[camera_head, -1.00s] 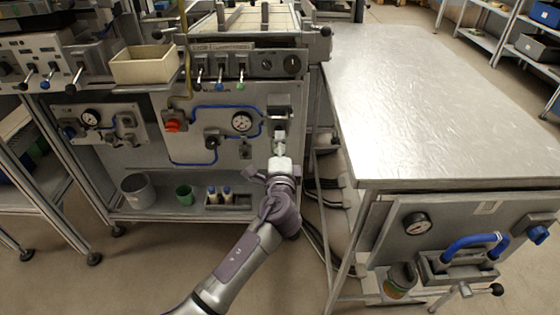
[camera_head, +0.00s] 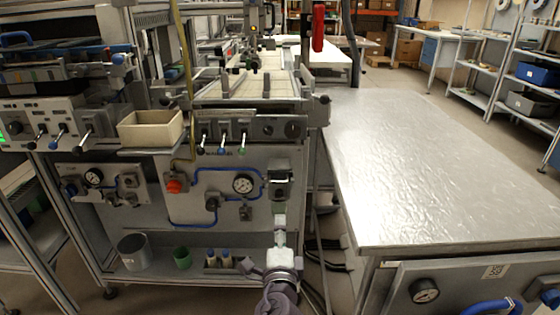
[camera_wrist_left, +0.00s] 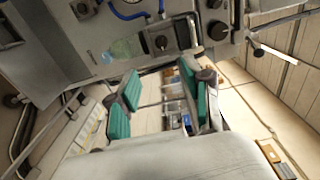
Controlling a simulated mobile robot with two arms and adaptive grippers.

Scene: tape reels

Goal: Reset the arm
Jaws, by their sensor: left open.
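My left arm comes up from the bottom of the head view. My left gripper (camera_head: 280,238) is in front of the machine's lower panel, below a dark box-shaped fitting (camera_head: 280,177). In the left wrist view the gripper (camera_wrist_left: 162,103) has its two teal-padded fingers spread wide apart. Nothing is held between them. Floor and blurred background show through the gap. My right gripper is in neither view.
The metal machine panel carries a gauge (camera_head: 243,184) and blue hoses. A cream bin (camera_head: 151,129) sits on a ledge, with a grey pot (camera_head: 133,252) and a green cup (camera_head: 182,258) on the low shelf. A bare metal-topped table (camera_head: 430,165) stands at right.

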